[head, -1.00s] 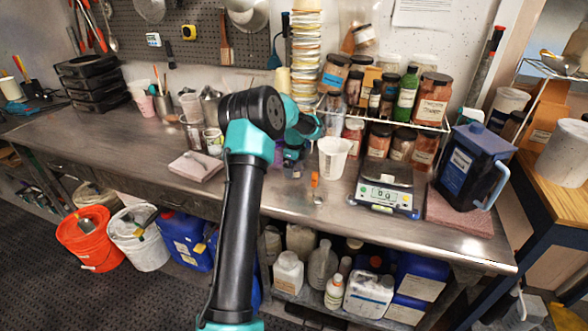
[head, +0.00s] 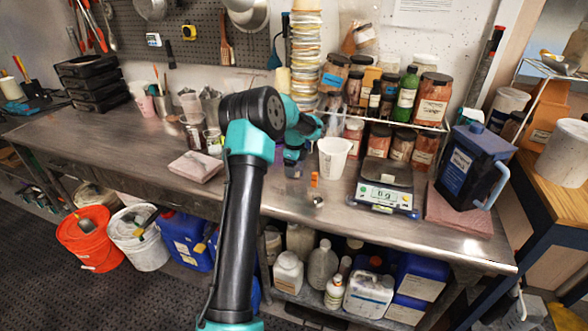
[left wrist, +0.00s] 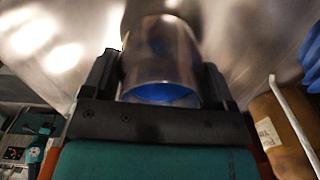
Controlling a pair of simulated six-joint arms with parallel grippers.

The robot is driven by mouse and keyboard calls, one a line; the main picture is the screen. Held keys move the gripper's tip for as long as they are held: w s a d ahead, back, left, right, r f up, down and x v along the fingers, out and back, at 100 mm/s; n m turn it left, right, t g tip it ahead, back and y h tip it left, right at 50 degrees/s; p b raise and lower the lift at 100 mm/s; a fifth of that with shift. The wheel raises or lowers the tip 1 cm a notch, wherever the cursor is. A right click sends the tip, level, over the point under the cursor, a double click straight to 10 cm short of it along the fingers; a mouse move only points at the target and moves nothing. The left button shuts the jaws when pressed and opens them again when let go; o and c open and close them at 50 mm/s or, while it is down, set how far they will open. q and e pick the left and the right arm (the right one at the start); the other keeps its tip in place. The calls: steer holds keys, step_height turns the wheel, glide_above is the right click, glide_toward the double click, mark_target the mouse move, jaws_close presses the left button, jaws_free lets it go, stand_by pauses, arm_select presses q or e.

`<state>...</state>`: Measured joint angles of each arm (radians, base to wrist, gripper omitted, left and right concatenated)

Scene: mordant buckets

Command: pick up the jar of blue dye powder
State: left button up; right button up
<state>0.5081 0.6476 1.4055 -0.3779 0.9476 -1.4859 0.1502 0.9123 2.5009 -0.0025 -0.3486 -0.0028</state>
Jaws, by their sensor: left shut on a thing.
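My left gripper (head: 297,152) hangs over the steel bench, beyond my arm's elbow, left of the white plastic cup. The dark fingers stand on both sides of the jar. In the head view the jar (head: 294,170) shows only as a small grey shape under the gripper. I cannot tell if it touches the bench. My right gripper is not in view.
The white cup (head: 334,157) stands close to the right of the gripper. A scale (head: 388,184) and a dark blue jug (head: 470,168) stand farther right. A wire rack (head: 433,127) with several jars is behind. The bench front (head: 270,205) is mostly clear.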

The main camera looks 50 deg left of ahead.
arm_select(q)
step_height(320, 180, up, 10)
steer(key=shift+r, duration=0.1)
stand_by(0.7)
stand_by(0.5)
